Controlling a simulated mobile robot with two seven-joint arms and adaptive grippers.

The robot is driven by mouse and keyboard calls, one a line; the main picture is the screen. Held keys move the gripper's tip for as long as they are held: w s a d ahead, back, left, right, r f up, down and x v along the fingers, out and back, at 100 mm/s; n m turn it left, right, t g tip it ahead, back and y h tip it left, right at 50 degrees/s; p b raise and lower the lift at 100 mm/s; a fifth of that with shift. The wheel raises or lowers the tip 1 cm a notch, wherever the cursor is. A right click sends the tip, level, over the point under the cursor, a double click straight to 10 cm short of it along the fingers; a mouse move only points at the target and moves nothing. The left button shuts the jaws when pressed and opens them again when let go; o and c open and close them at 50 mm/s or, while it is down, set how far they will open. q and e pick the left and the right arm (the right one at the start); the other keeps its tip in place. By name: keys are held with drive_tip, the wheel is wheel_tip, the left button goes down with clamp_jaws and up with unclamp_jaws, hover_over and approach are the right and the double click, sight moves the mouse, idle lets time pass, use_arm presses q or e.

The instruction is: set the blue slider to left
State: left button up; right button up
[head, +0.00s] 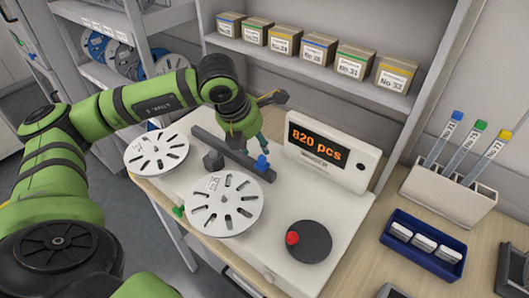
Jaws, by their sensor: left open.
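The blue slider (262,163) is a small blue block near the right end of a dark rail (205,139). My left gripper (248,147) is open and points down over the rail, just behind and to the left of the blue slider in the picture. I cannot tell whether its fingers touch the slider, and the rail hides part of the fingertips. My right gripper is not in view.
A white reel (225,204) lies in front of the rail, another (156,151) to its left. A display (326,153) reading "820 pcs" stands right of the slider. A red knob (292,238) sits on a dark dial, a green knob (178,211) at the left edge. Boxes line the shelf above.

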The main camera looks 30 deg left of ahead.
sight(262, 156)
use_arm(q)
drive_tip(key=p+x, duration=0.2)
drive_tip(key=x, duration=0.3)
drive_tip(key=shift+f, duration=0.25)
drive_tip(key=shift+w+f, duration=0.2)
drive_tip(key=shift+f, duration=0.35)
clamp_jaws()
